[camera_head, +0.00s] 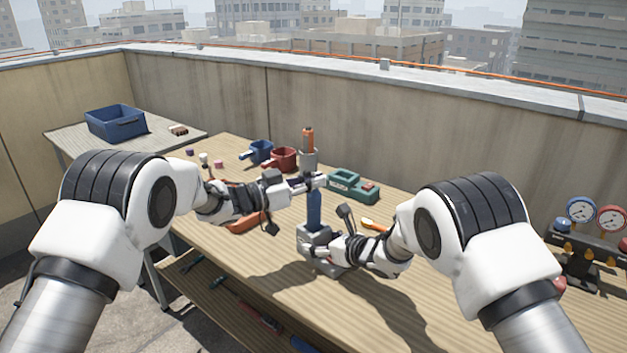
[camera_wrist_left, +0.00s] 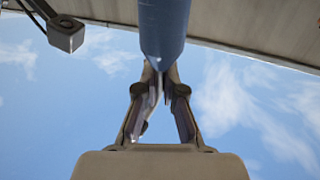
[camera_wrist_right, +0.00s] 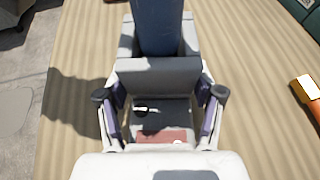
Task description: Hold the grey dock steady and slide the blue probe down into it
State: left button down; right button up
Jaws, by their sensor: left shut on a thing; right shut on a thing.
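The grey dock (camera_head: 314,236) stands on the bench under the probe. My right gripper (camera_head: 308,250) is shut on the dock, with a finger on each side in the right wrist view. There the probe's lower end (camera_wrist_right: 158,25) goes behind the dock's near wall (camera_wrist_right: 158,75); its depth is hidden.
Behind the probe are a red holder (camera_head: 283,158), a blue holder (camera_head: 262,150) and a green tray (camera_head: 350,184). An orange-handled tool (camera_wrist_right: 309,104) lies right of the dock. Gauges (camera_head: 581,209) stand at far right. A blue bin (camera_head: 116,122) sits on the side table.

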aim_at(308, 194)
pick_arm(q)
jog(key=shift+f, duration=0.25)
pick_arm(e)
jog(key=shift+f, duration=0.1)
pick_arm(q)
jog(key=shift+f, duration=0.35)
jog(key=shift+f, duration=0.35)
jog(key=shift+f, duration=0.25)
jog(key=shift+f, duration=0.2)
dwell(0.3)
jog(key=shift+f, duration=0.1)
jog(key=c, duration=1.2)
grip_release()
jog(key=shift+f, duration=0.1)
